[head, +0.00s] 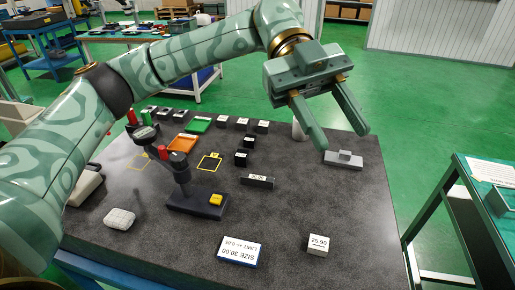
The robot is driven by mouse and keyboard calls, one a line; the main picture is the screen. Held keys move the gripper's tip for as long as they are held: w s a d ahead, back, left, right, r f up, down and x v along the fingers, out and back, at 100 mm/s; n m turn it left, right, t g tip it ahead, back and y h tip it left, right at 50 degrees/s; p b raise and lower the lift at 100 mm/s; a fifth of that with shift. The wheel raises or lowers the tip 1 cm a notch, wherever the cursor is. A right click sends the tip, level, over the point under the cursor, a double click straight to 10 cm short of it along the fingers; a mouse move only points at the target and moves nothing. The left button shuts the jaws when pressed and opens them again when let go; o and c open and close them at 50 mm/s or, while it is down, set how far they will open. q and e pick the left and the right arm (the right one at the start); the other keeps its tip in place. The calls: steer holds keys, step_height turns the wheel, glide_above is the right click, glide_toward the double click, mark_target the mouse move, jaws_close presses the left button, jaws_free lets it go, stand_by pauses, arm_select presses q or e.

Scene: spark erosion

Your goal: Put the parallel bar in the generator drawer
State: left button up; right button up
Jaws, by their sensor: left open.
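My left gripper (341,139) reaches in from the left and hangs over the far right part of the table. Its two fingers are spread wide with nothing between them. It is up and to the right of the bar, apart from it. I cannot make out a generator drawer in this view. My right gripper is not in view.
A grey stepped block (343,159) lies near the left gripper's fingertips. A dark stand (190,198), an orange tray (183,143), a green tray (199,124) and several small labelled blocks are on the table. A size sign (240,251) and white block (318,245) are at the front.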

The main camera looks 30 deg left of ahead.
arm_select(q)
steer(key=w+a+f+n+t+y, duration=0.5)
steer(key=w+a+f, duration=0.3)
steer(key=f, duration=0.1)
steer(key=n+t+y, duration=0.3)
steer(key=n+y, duration=0.2)
steer(key=n, duration=0.3)
glide_above(257, 177)
step_height(257, 177, down, 5)
steer(key=f+b, duration=0.1)
steer(key=f, duration=0.6)
steer(key=f+b, duration=0.1)
steer(key=f, duration=0.2)
steer(key=shift+w+f+b, duration=0.15)
steer(key=shift+w+b, duration=0.15)
steer(key=shift+w, duration=0.05)
steer(key=f, duration=0.1)
steer(key=f+b, duration=0.1)
steer(key=f, duration=0.3)
steer(key=shift+s+f+b, duration=0.2)
steer(key=shift+s+b, duration=0.1)
steer(key=shift+r, duration=0.1)
jaws_close()
